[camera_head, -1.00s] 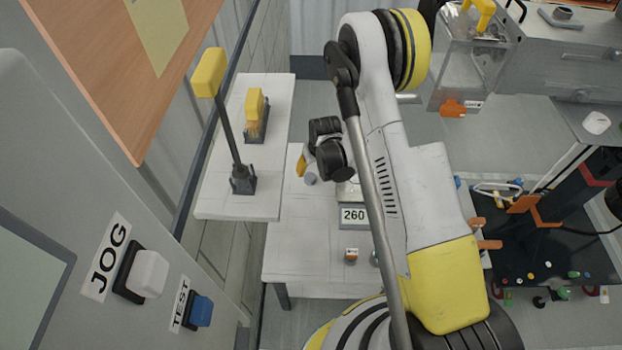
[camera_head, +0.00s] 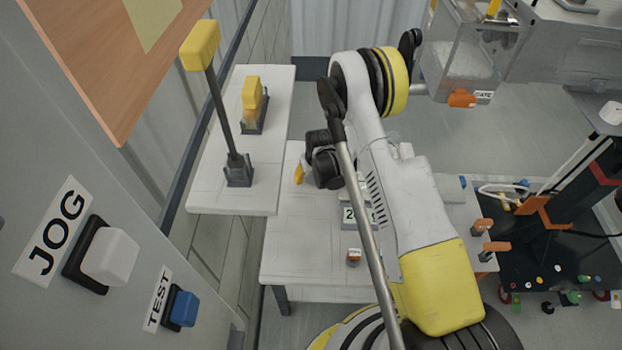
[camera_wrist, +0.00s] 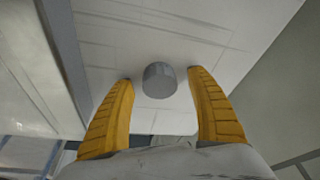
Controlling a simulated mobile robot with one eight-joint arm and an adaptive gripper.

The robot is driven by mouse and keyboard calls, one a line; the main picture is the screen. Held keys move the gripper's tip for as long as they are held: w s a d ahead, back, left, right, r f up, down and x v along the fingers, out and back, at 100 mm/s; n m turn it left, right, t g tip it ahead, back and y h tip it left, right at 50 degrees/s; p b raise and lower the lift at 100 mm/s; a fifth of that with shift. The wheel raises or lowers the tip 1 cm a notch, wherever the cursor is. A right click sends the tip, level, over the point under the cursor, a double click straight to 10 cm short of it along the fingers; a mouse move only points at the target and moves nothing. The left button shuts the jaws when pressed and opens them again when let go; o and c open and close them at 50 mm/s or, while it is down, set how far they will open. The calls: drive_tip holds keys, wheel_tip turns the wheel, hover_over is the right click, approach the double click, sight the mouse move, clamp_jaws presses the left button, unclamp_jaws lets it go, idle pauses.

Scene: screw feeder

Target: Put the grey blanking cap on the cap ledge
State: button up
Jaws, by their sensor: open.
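A grey, short round cap (camera_wrist: 160,80) stands on a white surface (camera_wrist: 120,45) in the wrist view. It lies between and just beyond the yellow fingertips of my gripper (camera_wrist: 162,75). The fingers are spread wide, with a gap on both sides of the cap, and hold nothing. In the head view, a yellow finger of my gripper (camera_head: 299,173) shows over the white table (camera_head: 285,235). The cap cannot be made out there. I cannot tell which surface is the cap ledge.
A white shelf (camera_head: 205,195) at left carries a tall yellow-topped lever (camera_head: 222,110) and a yellow-handled brush (camera_head: 252,97). A numbered display (camera_head: 349,214) and a small orange-and-white item (camera_head: 354,256) are on the table. A panel with JOG and TEST buttons is near left.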

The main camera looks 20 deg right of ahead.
drive_tip(key=c, duration=1.1)
drive_tip(key=shift+r, duration=0.1)
drive_tip(key=shift+c, duration=0.2)
